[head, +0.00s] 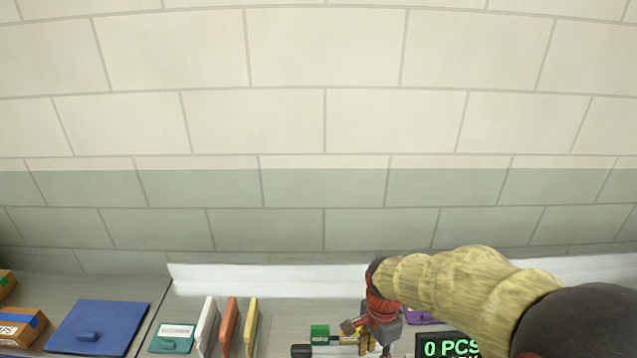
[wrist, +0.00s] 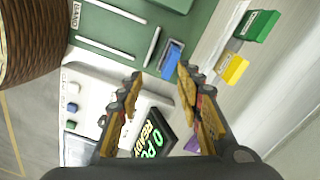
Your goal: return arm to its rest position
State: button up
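My gripper (wrist: 160,88) shows in the wrist view with its two yellow-brown fingers spread apart and nothing between the tips. In the head view my gripper (head: 358,338) hangs low at the bottom edge, right of centre, at the end of my yellow arm. Its fingertips are small there and partly cut off by the frame. In the wrist view a blue block (wrist: 172,58) lies beyond the fingertips, by a green panel (wrist: 112,22); it looks apart from the fingers.
A display (head: 450,346) reading "0 PCS" stands right of my gripper. A woven basket (wrist: 32,40) shows in the wrist view. The tiled wall is behind.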

jog(key=s+d+r+n+t+b, duration=0.2)
jog(key=s+r+n+t+b, duration=0.1)
jog(key=s+r+n, duration=0.3)
jog(key=s+d+r+n+t+b, duration=0.3)
jog(key=s+r+n+b, duration=0.3)
jog(key=s+n, duration=0.1)
jog(key=shift+s+d+r, duration=0.15)
jog(key=shift+s+r, duration=0.05)
jog(key=shift+s, duration=0.55)
jog(key=shift+c, duration=0.8)
